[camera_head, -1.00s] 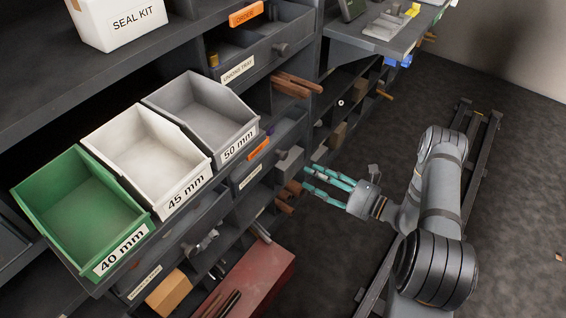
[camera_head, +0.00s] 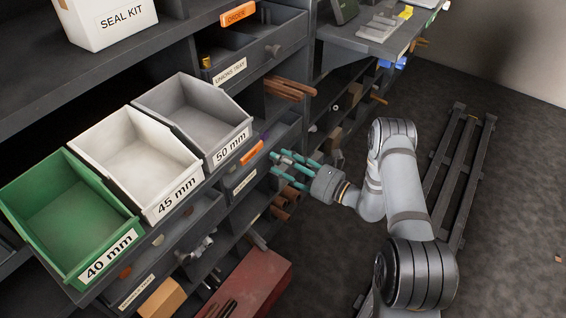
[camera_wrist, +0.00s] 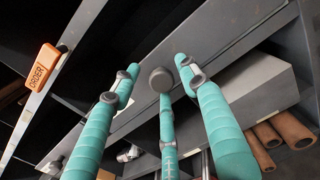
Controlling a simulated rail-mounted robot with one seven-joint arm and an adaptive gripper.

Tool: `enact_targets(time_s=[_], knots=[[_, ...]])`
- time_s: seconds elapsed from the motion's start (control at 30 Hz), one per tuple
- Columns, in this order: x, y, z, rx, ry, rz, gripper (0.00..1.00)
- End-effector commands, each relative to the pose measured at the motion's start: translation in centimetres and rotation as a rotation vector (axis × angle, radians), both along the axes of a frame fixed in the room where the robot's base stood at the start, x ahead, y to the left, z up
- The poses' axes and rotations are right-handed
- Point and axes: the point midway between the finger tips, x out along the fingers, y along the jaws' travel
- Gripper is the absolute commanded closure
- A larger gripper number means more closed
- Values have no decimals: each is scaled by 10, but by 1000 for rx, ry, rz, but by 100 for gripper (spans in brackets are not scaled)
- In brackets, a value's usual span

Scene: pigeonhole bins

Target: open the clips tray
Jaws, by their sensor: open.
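A grey tray front (camera_wrist: 232,42) with a round knob (camera_wrist: 161,79) faces my gripper in the wrist view. In the head view this seems to be the tray below the orange tag, with a white label (camera_head: 244,182) too small to read, so I cannot confirm it is the clips tray. The tray looks shut. My gripper (camera_head: 291,166) has teal fingers spread open in front of it. In the wrist view the fingertips (camera_wrist: 157,68) surround the knob in the picture; I cannot tell whether they touch it.
Above are the unions tray (camera_head: 230,73), partly open, and green (camera_head: 38,190), white (camera_head: 108,133) and grey (camera_head: 180,97) bins. An orange order tag (camera_wrist: 42,68) is left of the knob. Brown tubes (camera_wrist: 291,130) lie below right.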

Motion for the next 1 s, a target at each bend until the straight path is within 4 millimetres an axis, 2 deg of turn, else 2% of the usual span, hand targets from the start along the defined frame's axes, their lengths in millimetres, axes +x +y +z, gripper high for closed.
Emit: enact_targets(time_s=[0.17, 0.9, 1.0], knots=[[0, 0, 0, 0, 0, 0, 56], [1, -1, 2, 2, -2, -2, 99], [1, -1, 2, 1, -3, -3, 100]])
